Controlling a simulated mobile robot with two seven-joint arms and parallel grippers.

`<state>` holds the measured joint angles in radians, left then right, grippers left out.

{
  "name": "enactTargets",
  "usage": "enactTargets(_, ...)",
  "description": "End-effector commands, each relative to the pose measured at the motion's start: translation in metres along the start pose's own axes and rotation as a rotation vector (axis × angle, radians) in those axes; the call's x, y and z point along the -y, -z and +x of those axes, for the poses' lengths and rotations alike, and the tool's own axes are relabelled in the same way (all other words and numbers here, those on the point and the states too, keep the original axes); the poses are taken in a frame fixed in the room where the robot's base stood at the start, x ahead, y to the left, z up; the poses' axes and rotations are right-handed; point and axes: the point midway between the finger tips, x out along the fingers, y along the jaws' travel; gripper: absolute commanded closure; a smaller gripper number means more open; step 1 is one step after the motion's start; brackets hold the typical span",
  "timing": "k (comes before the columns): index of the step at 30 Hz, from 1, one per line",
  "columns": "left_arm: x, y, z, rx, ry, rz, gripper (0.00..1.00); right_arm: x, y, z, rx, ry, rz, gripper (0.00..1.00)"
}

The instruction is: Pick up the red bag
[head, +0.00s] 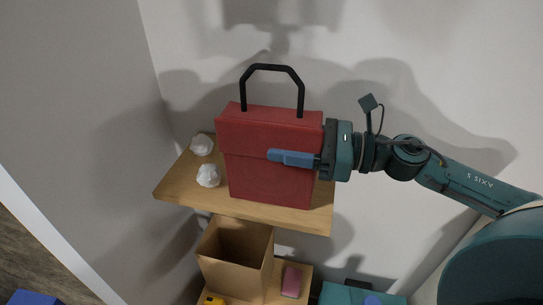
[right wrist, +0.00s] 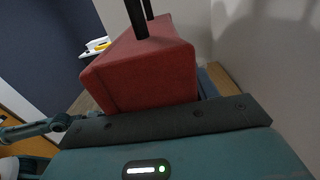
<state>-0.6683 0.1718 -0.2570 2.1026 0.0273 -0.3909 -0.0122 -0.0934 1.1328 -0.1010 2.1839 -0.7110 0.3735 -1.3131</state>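The red bag (head: 262,178) is a boxy bag with a lid and a black handle (head: 271,68). It stands upright on a wooden shelf (head: 183,186). My right gripper (head: 312,158) is at the bag's right side. One blue finger lies across the bag's front; the other is hidden behind it in the head view. In the right wrist view the bag (right wrist: 145,72) fills the space ahead of the palm, and a blue finger (right wrist: 213,80) shows along its right side. Whether both fingers press on the bag is unclear. My left gripper is not seen.
Two white crumpled balls (head: 208,176) (head: 201,145) lie left of the bag. Below are an open cardboard box (head: 235,270), a pink block (head: 291,282) and a teal box (head: 350,296). Grey walls stand close behind and to the left of the shelf.

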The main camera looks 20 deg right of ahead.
Motion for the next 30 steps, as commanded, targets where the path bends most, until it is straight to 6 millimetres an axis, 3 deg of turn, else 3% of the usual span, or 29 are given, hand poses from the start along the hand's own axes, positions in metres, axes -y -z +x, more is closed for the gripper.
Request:
enactTargets(12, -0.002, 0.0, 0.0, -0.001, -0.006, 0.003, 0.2, 0.0, 0.0, 0.0, 0.0, 0.0, 0.001, 0.76)
enactTargets(20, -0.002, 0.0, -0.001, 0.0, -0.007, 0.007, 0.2, 0.0, -0.003, 0.0, 0.001, 0.0, -0.002, 0.77)
enactTargets(23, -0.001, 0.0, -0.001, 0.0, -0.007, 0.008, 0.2, 0.0, -0.013, 0.0, 0.001, -0.001, -0.005, 0.77)
enactTargets(30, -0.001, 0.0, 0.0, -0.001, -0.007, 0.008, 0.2, 0.0, -0.061, 0.0, 0.0, -0.001, -0.011, 0.77)
